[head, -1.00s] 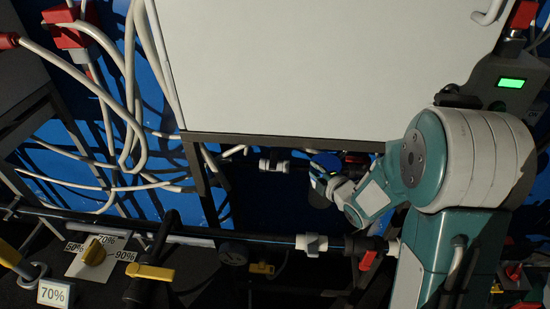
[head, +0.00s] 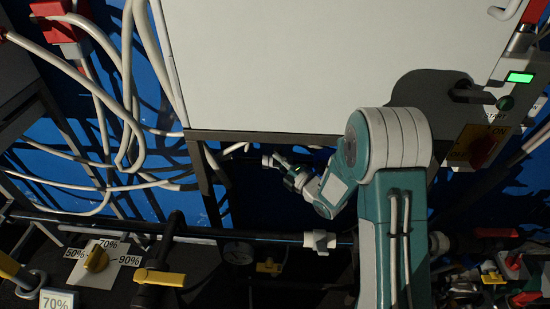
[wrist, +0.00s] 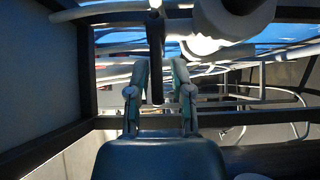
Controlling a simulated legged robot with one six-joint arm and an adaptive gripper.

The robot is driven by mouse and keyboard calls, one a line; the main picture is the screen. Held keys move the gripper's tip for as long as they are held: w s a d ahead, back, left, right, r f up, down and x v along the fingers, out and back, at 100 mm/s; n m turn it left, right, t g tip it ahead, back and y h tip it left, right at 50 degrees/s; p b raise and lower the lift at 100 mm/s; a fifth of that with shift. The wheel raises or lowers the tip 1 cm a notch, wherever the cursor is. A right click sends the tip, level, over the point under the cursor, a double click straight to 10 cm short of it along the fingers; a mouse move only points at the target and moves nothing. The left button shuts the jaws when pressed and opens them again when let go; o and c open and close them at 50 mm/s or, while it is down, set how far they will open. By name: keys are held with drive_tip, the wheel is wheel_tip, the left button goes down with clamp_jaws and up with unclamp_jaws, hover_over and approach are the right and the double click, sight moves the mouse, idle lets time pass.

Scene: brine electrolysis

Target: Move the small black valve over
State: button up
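In the wrist view my gripper (wrist: 159,66) is open, with its two fingers apart. A narrow black bar (wrist: 156,50), which looks like the lever of the small black valve, stands upright between the fingers. A gap shows on each side of it, so no grip is visible. A round white fitting (wrist: 232,18) is close by at the upper right. In the head view my gripper (head: 284,168) is under the large white cabinet, small and dark beside a pale pipe fitting (head: 266,160). The black valve cannot be made out clearly there.
The white cabinet (head: 320,60) and its dark frame leg (head: 207,185) border the space around my arm. A horizontal pipe with a white coupling (head: 318,240) runs below. A yellow-handled valve (head: 160,277), a gauge (head: 238,252) and a yellow dial knob (head: 96,259) stand lower left.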

drive_tip(key=shift+w+a, duration=0.45)
drive_tip(key=shift+a, duration=0.05)
drive_tip(key=shift+w, duration=0.2)
drive_tip(key=shift+w+d+r, duration=0.1)
drive_tip(key=shift+d, duration=0.35)
drive_tip(key=shift+a, duration=0.1)
clamp_jaws()
drive_tip(key=shift+a, duration=0.2)
